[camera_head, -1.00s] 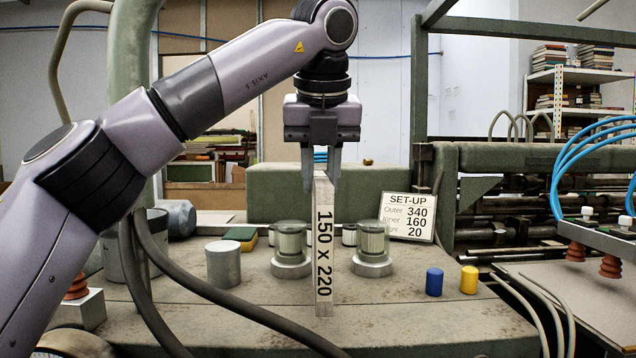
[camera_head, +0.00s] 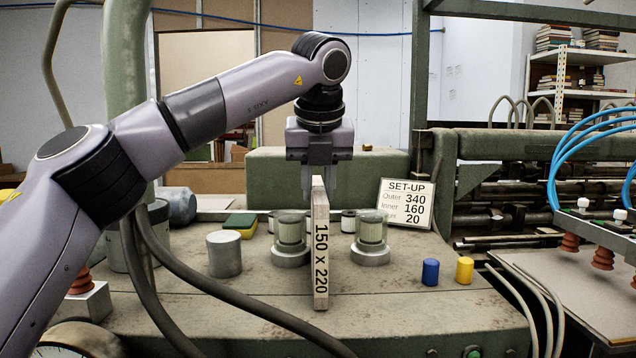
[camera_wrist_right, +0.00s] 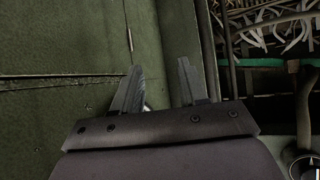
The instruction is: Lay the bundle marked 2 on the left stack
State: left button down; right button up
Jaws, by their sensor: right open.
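I see no bundle marked 2 and no left stack in these views. My left gripper (camera_head: 320,192) is at the top of an upright narrow board (camera_head: 320,255) marked 150 x 220 in the head view. Its fingers show apart, one on each side of the board's top edge. I cannot tell whether they are around the board or behind it. My right gripper (camera_wrist_right: 158,80) shows only in the right wrist view, open and empty, over a dark green surface (camera_wrist_right: 60,50).
Metal-based cylinders (camera_head: 290,240) stand beside the board. A grey cylinder (camera_head: 224,254), a blue one (camera_head: 430,272) and a yellow one (camera_head: 464,270) stand on the bench (camera_head: 400,310). A SET-UP sign (camera_head: 405,203) stands behind. Machinery with blue hoses (camera_head: 590,130) is at right.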

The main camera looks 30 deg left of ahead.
pick_arm(q)
jog(key=c, duration=0.9)
grip_release()
